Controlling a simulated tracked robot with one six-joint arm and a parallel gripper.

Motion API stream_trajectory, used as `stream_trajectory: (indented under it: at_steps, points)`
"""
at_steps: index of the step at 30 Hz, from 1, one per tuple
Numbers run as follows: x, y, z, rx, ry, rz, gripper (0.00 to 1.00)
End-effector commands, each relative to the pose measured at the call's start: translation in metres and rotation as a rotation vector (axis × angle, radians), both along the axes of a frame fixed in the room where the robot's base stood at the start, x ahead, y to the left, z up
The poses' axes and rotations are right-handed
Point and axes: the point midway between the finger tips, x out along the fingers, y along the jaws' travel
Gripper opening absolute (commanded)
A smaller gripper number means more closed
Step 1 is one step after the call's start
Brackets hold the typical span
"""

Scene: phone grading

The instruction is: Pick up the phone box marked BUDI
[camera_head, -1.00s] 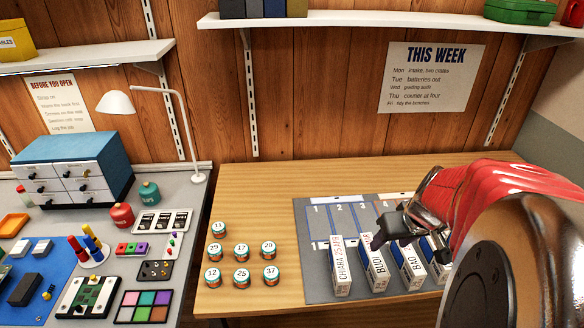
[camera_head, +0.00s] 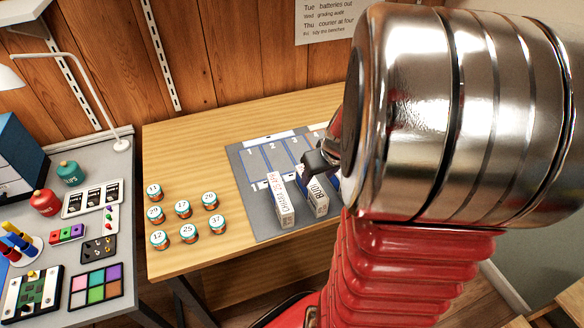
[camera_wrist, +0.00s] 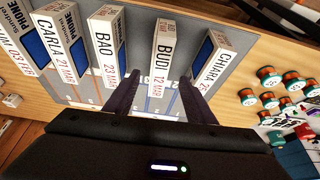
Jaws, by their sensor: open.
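The phone box marked BUDI (camera_wrist: 166,55) stands upright on the grey mat, a white box with a blue panel. In the wrist view it lies between the two dark fingers of my open gripper (camera_wrist: 160,98), a little beyond their tips. In the head view the BUDI box (camera_head: 317,196) stands right of the CHIARA box (camera_head: 282,203), with my gripper (camera_head: 325,162) just above and behind it. My arm hides the boxes to its right there. I cannot tell whether a finger touches the box.
In the wrist view the CHIARA box (camera_wrist: 211,60) stands close on the right and the BAO box (camera_wrist: 107,45) on the left, with the CARLA box (camera_wrist: 60,40) beyond. The grey mat (camera_head: 240,170) has numbered blue-lined slots. Several numbered jars (camera_head: 183,209) stand left of the mat.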

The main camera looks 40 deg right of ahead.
Motion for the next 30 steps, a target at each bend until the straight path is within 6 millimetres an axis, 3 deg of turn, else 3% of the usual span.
stream_trajectory:
  at_steps: [6, 22, 30]
  points:
    - [0.008, -0.002, -0.019, 0.001, 0.002, 0.000, 0.50]
    - [0.011, -0.003, -0.025, 0.001, 0.001, -0.001, 0.50]
    - [0.022, -0.006, -0.044, 0.002, 0.003, 0.000, 0.50]
